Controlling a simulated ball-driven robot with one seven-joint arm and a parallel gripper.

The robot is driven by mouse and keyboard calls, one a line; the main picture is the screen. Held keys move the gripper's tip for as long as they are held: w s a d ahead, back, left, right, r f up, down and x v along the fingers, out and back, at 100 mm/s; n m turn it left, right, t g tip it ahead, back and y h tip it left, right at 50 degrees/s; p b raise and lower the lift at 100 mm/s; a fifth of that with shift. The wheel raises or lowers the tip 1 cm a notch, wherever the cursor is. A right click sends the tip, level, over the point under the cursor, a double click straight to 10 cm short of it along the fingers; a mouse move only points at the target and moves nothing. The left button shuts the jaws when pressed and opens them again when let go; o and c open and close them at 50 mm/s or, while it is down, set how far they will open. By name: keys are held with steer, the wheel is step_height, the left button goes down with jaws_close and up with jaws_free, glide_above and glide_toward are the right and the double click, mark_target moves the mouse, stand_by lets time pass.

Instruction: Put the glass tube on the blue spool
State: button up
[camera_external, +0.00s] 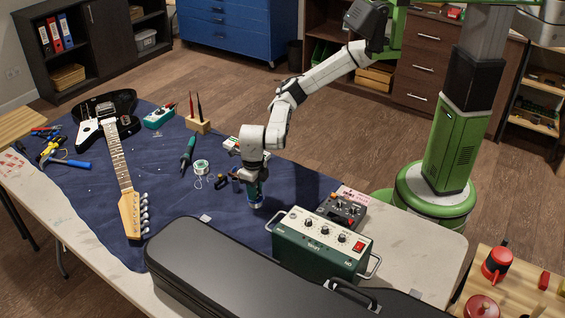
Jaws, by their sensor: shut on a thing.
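My gripper (253,182) is at the front right part of the blue cloth, pointing down. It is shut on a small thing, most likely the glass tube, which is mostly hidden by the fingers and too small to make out. A small blue cylinder with a pale lower edge, which looks like the blue spool (255,200), shows directly below the fingers. I cannot tell whether the held thing touches it or is just above it.
A green amplifier box (320,245) and a grey pedal (342,208) stand right of my gripper. A black case (215,265) lies in front. A wire spool (202,167), a soldering iron (188,155) and a guitar (115,150) lie to the left on the blue cloth (178,205).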

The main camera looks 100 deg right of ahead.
steer(key=o, duration=0.8)
steer(key=shift+f, duration=0.1)
step_height(320, 180, up, 12)
steer(key=shift+r, duration=0.2)
stand_by(0.6)
